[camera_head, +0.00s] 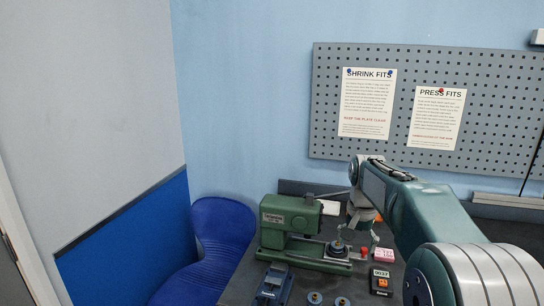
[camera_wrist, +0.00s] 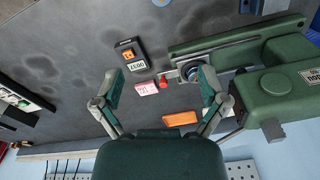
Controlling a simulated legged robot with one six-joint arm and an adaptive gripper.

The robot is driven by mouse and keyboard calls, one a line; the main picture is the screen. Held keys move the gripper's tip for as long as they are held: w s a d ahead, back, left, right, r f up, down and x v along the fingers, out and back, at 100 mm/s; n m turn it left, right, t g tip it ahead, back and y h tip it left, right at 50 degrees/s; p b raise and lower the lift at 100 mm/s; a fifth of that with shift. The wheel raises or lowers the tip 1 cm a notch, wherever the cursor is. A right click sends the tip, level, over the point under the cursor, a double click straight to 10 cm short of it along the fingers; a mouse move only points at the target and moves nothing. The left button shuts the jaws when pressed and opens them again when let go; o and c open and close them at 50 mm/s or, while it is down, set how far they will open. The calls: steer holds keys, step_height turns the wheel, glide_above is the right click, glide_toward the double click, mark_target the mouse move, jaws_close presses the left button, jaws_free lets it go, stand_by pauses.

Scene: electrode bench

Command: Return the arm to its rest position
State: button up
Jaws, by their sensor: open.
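My gripper (camera_head: 357,238) hangs at the end of my arm (camera_head: 400,195), which reaches forward over the dark bench (camera_head: 235,292). In the wrist view its two fingers are spread wide, and the gripper (camera_wrist: 161,84) is open with nothing held between them. A red piece (camera_wrist: 163,80) and a pink-and-white box (camera_wrist: 147,88) show between the fingers, apparently on the bench below.
A green machine (camera_head: 285,215) stands just left of my gripper. A black device with an orange top (camera_head: 381,281), a dark blue device (camera_head: 271,286) and small blue round pieces (camera_head: 314,298) lie nearer. A pegboard (camera_head: 490,100) is behind; a blue chair (camera_head: 222,228) stands left.

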steer(key=s+a+r+n+t, duration=0.15)
steer(key=s+r, duration=0.25)
steer(key=s, duration=0.5)
steer(key=s+a+f+n+t, duration=0.1)
steer(key=s+f+n, duration=0.1)
steer(key=s, duration=0.8)
steer(key=s+a+f+n+t, duration=0.2)
steer(key=s, duration=0.9)
steer(key=shift+a+f+n, duration=0.15)
steer(key=shift+n, duration=0.2)
